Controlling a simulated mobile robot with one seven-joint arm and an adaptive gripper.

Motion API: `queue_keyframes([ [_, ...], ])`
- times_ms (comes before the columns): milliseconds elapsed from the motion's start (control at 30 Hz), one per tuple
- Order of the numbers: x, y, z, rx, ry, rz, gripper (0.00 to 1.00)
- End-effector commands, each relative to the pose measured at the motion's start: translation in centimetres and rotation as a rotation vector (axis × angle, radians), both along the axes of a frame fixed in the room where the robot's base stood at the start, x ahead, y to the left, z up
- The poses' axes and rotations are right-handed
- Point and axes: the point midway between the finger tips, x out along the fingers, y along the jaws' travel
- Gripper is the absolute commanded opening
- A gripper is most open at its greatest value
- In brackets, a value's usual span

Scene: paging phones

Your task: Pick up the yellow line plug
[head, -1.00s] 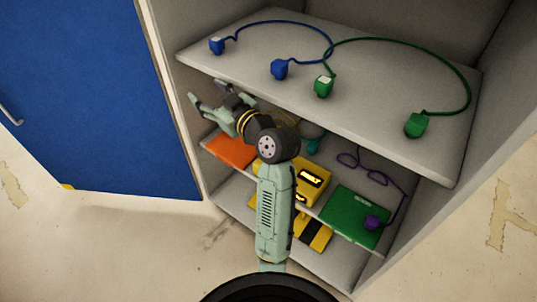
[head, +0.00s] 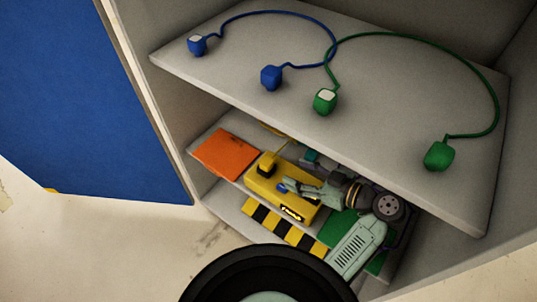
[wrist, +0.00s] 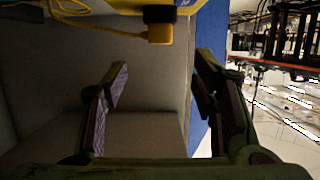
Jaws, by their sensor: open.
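The yellow line plug (head: 267,162) stands at the left end of a yellow box (head: 262,188) on the middle shelf. In the wrist view the plug (wrist: 160,33) is yellow with a dark part beside it, at the top centre, beyond the fingertips. My gripper (head: 288,187) is over the yellow box, right of the plug and apart from it in the head view. In the wrist view my gripper (wrist: 164,80) shows two spread fingers with nothing between them. The arm hides part of the box's right side.
The upper shelf (head: 390,145) overhangs this space and carries blue (head: 271,78) and green (head: 325,102) plugs on cords. An orange box (head: 226,154) lies left of the yellow one, a green box (head: 343,222) right. A yellow cord (wrist: 65,15) runs at the wrist view's top left.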

Motion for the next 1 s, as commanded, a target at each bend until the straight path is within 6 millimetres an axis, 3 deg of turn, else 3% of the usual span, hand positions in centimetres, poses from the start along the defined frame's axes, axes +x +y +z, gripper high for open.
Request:
queue_keyframes([
  [233,1.9,2.9,-1.0,0.002,0.002,0.005,0.53],
  [733,5.5,7.2,-2.7,0.001,0.003,0.004,0.53],
  [1000,6.1,8.0,-3.2,0.0,0.001,0.002,0.53],
])
